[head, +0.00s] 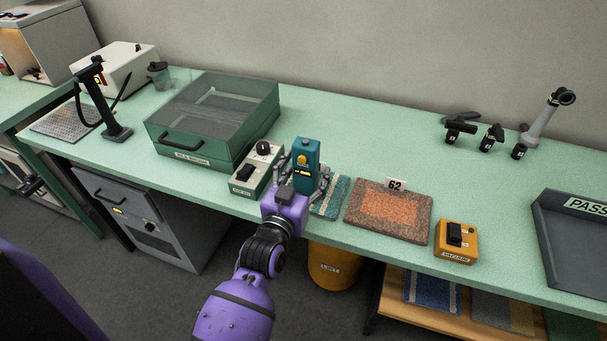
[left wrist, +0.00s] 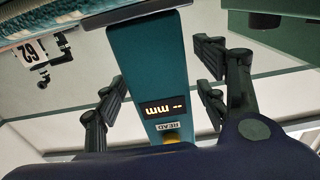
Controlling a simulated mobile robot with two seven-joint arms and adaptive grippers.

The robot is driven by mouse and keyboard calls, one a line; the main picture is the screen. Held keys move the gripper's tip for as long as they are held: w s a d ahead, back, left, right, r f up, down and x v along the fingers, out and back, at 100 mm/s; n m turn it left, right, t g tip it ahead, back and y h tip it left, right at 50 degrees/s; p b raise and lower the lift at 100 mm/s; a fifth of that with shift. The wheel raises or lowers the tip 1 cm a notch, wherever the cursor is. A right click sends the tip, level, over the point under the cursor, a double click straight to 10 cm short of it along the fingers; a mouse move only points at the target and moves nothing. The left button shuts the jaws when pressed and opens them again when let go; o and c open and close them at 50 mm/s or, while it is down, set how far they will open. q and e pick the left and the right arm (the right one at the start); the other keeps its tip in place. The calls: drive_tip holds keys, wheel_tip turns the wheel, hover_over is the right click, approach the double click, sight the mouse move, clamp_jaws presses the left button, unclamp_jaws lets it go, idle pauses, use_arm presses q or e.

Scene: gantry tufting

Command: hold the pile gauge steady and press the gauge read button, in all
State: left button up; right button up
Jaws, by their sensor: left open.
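The pile gauge (head: 307,151) is an upright teal block with a yellow button (head: 302,160) and a small lit display on its front. In the left wrist view the gauge (left wrist: 140,62) appears upside down, with dashes and "mm" on its display (left wrist: 161,107) and a READ label (left wrist: 166,126) beside the partly hidden yellow button. My left gripper (head: 303,174) is open, with one finger on each side of the gauge. Gaps show between fingers and gauge in the left wrist view (left wrist: 162,92). My right gripper is in neither view.
A teal striped carpet sample (head: 331,201) lies by the gripper. A switch box (head: 257,168) and a lidded green case (head: 205,146) stand left. An orange vacuum switch (head: 456,241) stands right.

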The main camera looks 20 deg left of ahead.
use_arm(q)
drive_tip(key=c, duration=1.6)
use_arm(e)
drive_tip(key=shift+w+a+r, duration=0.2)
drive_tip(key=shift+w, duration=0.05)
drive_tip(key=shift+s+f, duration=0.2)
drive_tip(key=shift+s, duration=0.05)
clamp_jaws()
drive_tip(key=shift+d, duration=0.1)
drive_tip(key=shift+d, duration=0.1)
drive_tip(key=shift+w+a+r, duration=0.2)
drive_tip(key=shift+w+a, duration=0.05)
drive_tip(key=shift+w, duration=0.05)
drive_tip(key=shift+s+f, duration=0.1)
